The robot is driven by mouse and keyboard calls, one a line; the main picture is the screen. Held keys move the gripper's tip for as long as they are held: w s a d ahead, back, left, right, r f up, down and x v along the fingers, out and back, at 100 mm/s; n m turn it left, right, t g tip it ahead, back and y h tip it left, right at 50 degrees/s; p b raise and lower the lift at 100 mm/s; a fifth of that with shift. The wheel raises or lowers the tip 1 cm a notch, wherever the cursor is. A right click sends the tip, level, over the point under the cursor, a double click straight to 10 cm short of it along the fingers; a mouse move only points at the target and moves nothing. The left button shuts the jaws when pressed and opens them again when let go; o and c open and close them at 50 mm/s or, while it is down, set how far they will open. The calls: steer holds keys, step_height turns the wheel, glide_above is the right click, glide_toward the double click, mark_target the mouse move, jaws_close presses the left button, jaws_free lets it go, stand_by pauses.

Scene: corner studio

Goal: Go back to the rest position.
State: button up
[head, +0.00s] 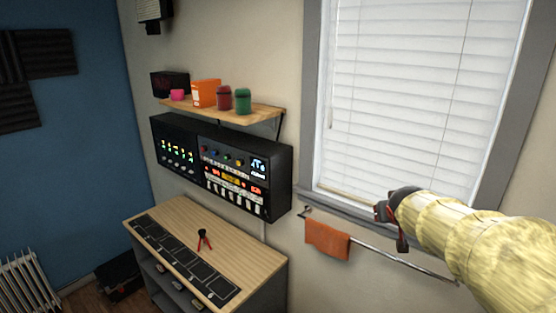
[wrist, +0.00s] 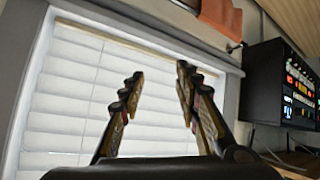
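My gripper (head: 384,212) is in the head view at the right, at the end of my yellow-sleeved arm. It is raised in front of the lower part of the window (head: 400,95), above the towel rail (head: 385,258). In the wrist view my gripper (wrist: 160,76) has its two fingers spread apart with a clear gap. Nothing is between them, and the white blinds (wrist: 70,95) show behind.
A wooden-topped cabinet (head: 255,262) with a dark mat and red-handled pliers (head: 203,240) stands lower left. A black equipment rack (head: 270,172) hangs above it, under a shelf (head: 263,114) with several items. An orange towel (head: 327,240) hangs on the rail.

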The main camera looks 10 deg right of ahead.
steer(key=s+a+f+g+y, duration=0.1)
steer(key=s+a+f+g, duration=0.3)
steer(key=s+f, duration=0.55)
steer(key=s+a+f+n+y+b, duration=0.1)
steer(key=s+a+f+b, duration=0.3)
steer(key=s+a, duration=0.6)
steer(key=s+a+f+n+y+b, duration=0.2)
steer(key=s+a+f+b, duration=0.3)
steer(key=s+a, duration=0.5)
steer(key=shift+s+a+y+b, duration=0.15)
steer(key=shift+a+y+b, duration=0.35)
steer(key=shift+b, duration=0.6)
steer(key=shift+d, duration=0.15)
